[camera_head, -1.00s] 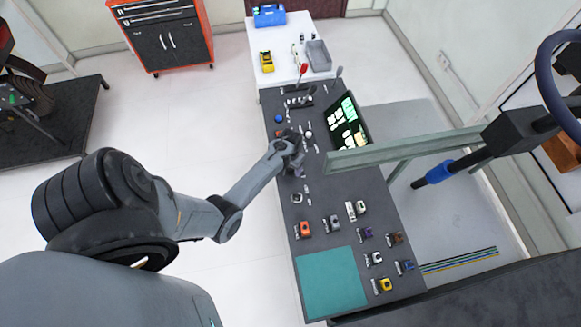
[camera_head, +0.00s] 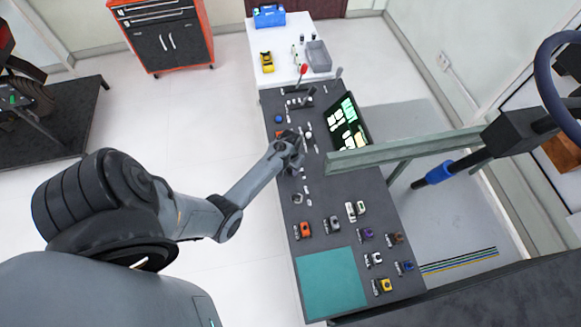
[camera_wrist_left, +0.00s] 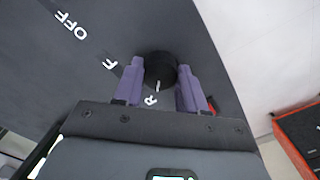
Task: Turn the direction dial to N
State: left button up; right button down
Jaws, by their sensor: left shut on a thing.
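The direction dial (camera_wrist_left: 158,68) is a round black knob with a small white pointer mark on its near side. My left gripper (camera_wrist_left: 168,78) has its two purple fingers on either side of the dial and is shut on it. The pointer faces roughly toward the printed R (camera_wrist_left: 150,99). The letter F (camera_wrist_left: 110,64) is printed to the left of the dial; I see no N in the left wrist view. In the head view my left gripper (camera_head: 291,142) is low over the dark console (camera_head: 335,205) and hides the dial. My right gripper is not in view.
An OFF label (camera_wrist_left: 70,24) lies farther left on the panel. A lit screen (camera_head: 347,125) stands right of my left gripper. A grey-green beam (camera_head: 400,149) crosses at right.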

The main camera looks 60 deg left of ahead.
pick_arm(q)
jog(key=shift+r+m+p, duration=0.15)
jog(key=shift+m+p, duration=0.75)
jog(key=shift+m, duration=0.3)
jog(key=shift+m+p, duration=0.5)
jog(key=shift+m, duration=0.4)
jog(key=m+p, duration=0.1)
jog(key=m, duration=0.1)
jog(key=shift+m, duration=0.4)
jog(key=shift+m+p, duration=0.3)
jog(key=shift+m, duration=0.4)
jog(key=shift+f, duration=0.2)
jog(key=o, duration=1.1)
jog(key=shift+c, duration=0.2)
jog(key=shift+r, duration=0.1)
